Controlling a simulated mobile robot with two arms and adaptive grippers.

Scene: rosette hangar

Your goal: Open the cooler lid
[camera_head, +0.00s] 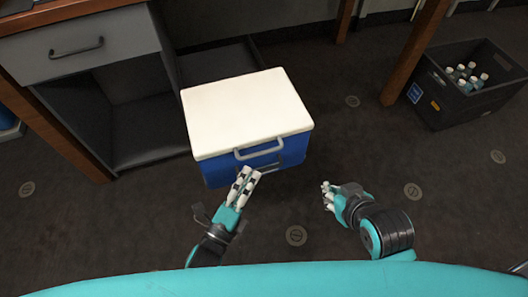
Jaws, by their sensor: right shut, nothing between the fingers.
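The cooler (212,175) is a blue box on the dark floor, in the middle of the head view. Its white lid (245,110) lies flat and closed on top. A grey handle (259,149) is on the front side, just under the lid's edge. My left gripper (247,172) is in front of the cooler, just below the handle's left end in the picture; its fingers lie close together and I cannot tell whether they touch the cooler. My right gripper (326,188) is shut and empty, to the right of the cooler's front and apart from it.
A grey drawer (77,47) with a dark handle and open shelving stand to the left, close to the cooler. A black crate (440,99) with several bottles (466,77) stands at the right beside a wooden leg (415,55). The floor between cooler and crate is clear.

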